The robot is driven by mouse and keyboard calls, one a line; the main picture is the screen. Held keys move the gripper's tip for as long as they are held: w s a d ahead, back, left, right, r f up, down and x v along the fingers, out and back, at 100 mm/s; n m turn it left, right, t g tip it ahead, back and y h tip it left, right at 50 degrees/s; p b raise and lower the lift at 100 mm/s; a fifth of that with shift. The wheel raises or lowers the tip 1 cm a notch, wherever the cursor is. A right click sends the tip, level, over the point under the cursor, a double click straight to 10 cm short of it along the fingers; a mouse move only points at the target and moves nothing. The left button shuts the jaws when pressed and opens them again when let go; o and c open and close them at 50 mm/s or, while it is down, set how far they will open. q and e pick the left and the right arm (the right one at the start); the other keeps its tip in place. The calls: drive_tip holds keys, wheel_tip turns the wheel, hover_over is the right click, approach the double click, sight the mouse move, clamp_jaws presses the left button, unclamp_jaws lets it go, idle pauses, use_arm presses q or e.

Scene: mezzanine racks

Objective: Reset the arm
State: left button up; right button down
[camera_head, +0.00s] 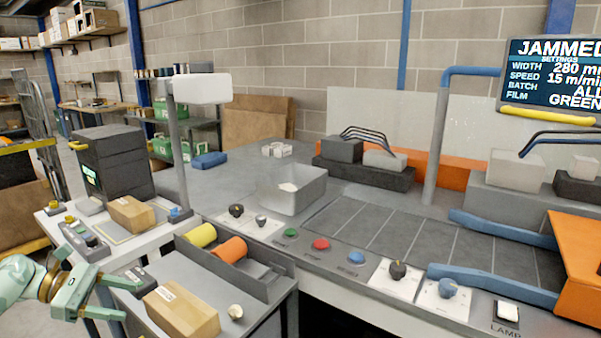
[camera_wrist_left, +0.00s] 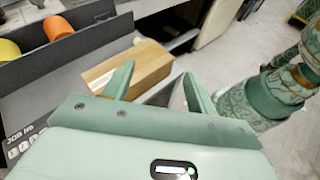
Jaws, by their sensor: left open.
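My left gripper (camera_head: 114,290) is at the lower left of the head view, open and empty, beside the near grey table. In the left wrist view its two fingers (camera_wrist_left: 158,70) are spread, with a cardboard box (camera_wrist_left: 125,68) beyond them and no contact clear. In the head view that box (camera_head: 181,308) lies on the near table, to the right of the gripper. My left arm (camera_head: 22,280) comes in from the left edge. My right arm and gripper are not in view.
A screen (camera_head: 552,72) reads JAMMED above the machine. Its front panel carries knobs and green, red (camera_head: 321,244) and blue buttons. A grey tray (camera_head: 222,272) holds yellow and orange rolls. Another box (camera_head: 131,214) sits on the scale table at left.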

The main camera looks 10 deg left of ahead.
use_arm(q)
drive_tip(key=w+a+f+m+t+y, duration=0.1)
drive_tip(key=a+f+m+y, duration=0.25)
drive_tip(key=f, duration=0.35)
drive_tip(key=w+a+f+m+y, duration=0.2)
drive_tip(key=a+f+y, duration=0.3)
drive_tip(key=f, duration=0.2)
drive_tip(key=s+f+m+g+y, duration=0.1)
drive_tip(key=s+f+m+y, duration=0.3)
drive_tip(key=f, duration=0.6)
drive_tip(key=s+f+m+g+y, duration=0.1)
drive_tip(key=s+f+m+y, duration=0.1)
drive_tip(key=s+f+m, duration=0.65)
drive_tip(key=s+d+f+m+g, duration=0.1)
drive_tip(key=s+d+f+m, duration=0.5)
drive_tip(key=s+d+f, duration=0.9)
drive_tip(key=s+d+f+g, duration=0.1)
drive_tip(key=s+d, duration=0.4)
drive_tip(key=s, duration=0.3)
drive_tip(key=s+d+f+g+h, duration=0.1)
drive_tip(key=s+d+f, duration=0.1)
drive_tip(key=s+d, duration=0.3)
drive_tip(key=s+d+f+g+h+p, duration=0.1)
drive_tip(key=s+d, duration=0.5)
drive_tip(key=s, duration=0.7)
drive_tip(key=shift+s+f+m+g, duration=0.25)
drive_tip(key=shift+m+g, duration=0.05)
drive_tip(key=shift+m, duration=0.1)
